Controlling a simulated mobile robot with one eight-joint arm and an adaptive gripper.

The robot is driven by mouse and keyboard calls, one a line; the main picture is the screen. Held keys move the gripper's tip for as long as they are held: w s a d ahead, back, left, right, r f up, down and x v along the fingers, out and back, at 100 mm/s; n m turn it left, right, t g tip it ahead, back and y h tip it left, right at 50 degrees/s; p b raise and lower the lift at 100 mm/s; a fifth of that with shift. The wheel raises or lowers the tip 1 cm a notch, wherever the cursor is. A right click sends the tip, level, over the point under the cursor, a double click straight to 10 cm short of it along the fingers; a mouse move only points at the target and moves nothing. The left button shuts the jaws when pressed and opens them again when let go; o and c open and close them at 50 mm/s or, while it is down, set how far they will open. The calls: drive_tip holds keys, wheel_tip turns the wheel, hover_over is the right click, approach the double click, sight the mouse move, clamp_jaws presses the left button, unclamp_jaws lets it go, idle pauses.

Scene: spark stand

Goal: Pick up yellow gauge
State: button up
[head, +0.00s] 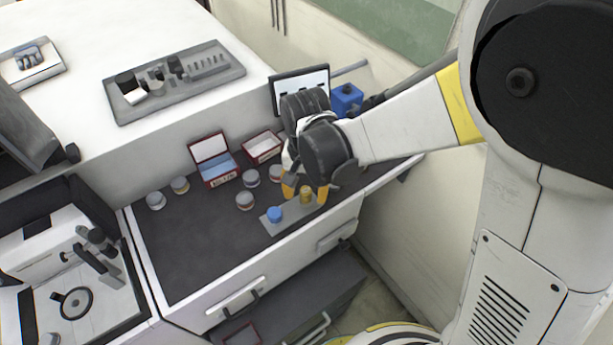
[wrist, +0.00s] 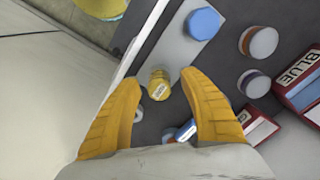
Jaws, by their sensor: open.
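The yellow gauge (head: 306,194) is a small cylinder at the right end of a grey plate (head: 270,229) on the dark worktop. In the wrist view the yellow gauge (wrist: 159,84) shows between and just beyond my open fingertips. My gripper (head: 304,193) has yellow fingers, spread on either side of the gauge in the head view. In the wrist view my gripper (wrist: 162,80) is empty, and I see no contact with the gauge. A blue gauge (head: 274,214) stands on the same plate, and it also shows in the wrist view (wrist: 203,23).
Several round grey gauges, one of them here (head: 245,200), stand on the worktop left of the plate. Two red-and-white boxes, one open with a blue inside (head: 217,166), stand behind. The worktop's front edge (head: 262,266) is close to the plate. The worktop's front left is clear.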

sight(306, 190)
clamp_jaws()
idle(0.3)
drive_tip(key=shift+r+p, duration=0.3)
drive_tip(key=shift+r, duration=0.25)
wheel_tip(306, 190, up, 3)
drive_tip(key=shift+p, duration=0.65)
drive_tip(key=s+d+r+p, duration=0.3)
drive_tip(key=s+d+r, duration=0.4)
drive_tip(key=d, duration=0.2)
drive_tip(key=shift+d, duration=0.25)
